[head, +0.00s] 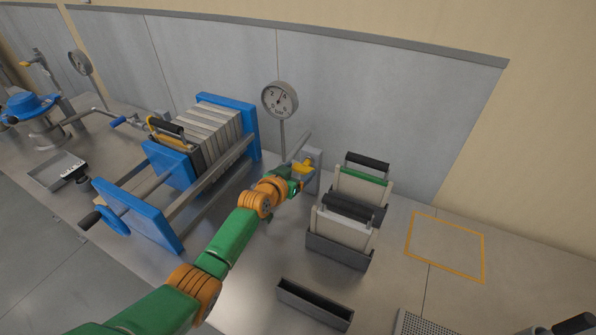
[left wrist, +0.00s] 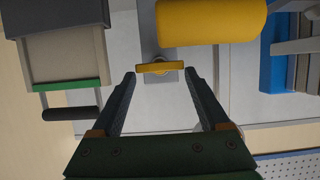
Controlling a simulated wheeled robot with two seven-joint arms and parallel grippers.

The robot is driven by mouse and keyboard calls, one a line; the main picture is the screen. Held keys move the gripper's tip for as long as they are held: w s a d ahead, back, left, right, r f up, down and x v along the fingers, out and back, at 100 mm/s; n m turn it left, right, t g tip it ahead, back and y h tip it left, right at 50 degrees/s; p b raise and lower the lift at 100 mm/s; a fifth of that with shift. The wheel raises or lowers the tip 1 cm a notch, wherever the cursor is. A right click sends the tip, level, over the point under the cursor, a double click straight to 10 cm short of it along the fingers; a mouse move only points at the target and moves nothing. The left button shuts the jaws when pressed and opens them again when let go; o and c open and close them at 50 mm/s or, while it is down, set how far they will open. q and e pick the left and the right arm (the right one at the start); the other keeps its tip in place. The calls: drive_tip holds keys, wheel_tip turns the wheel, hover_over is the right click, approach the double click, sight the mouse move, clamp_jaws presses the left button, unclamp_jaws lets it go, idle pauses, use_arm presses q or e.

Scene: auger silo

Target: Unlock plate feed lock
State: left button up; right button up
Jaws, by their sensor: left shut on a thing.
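A small yellow handle (left wrist: 160,67) sits on a round grey boss on a grey plate in the left wrist view. It lies crosswise between my left fingertips. My left gripper (left wrist: 160,73) is shut on it, one finger at each end. A thick yellow cylinder (left wrist: 212,22) is close beside it. My right gripper is not in view.
The blue-framed plate press (head: 229,110) stands left of the gripper. A dial gauge (head: 280,100) rises behind it. Plates with black handles (head: 346,223) stand in a dark holder (head: 336,252) to the right. An empty dark trough (head: 314,304) lies in front. An orange outlined area (head: 446,245) is clear.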

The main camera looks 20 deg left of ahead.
use_arm(q)
drive_tip(key=shift+a+f+n+h+b, duration=0.15)
drive_tip(key=shift+f+n+h+b, duration=0.35)
drive_tip(key=shift+b, duration=0.65)
drive_tip(key=n+b, duration=0.1)
drive_tip(key=n+h+b, duration=0.1)
drive_tip(key=b, duration=0.1)
drive_tip(key=shift+a, duration=0.25)
drive_tip(key=shift+w+a+r+n+h+b, duration=0.15)
drive_tip(key=shift+n+h+b, duration=0.6)
drive_tip(key=shift+b, duration=0.85)
drive_tip(key=shift+r, duration=0.1)
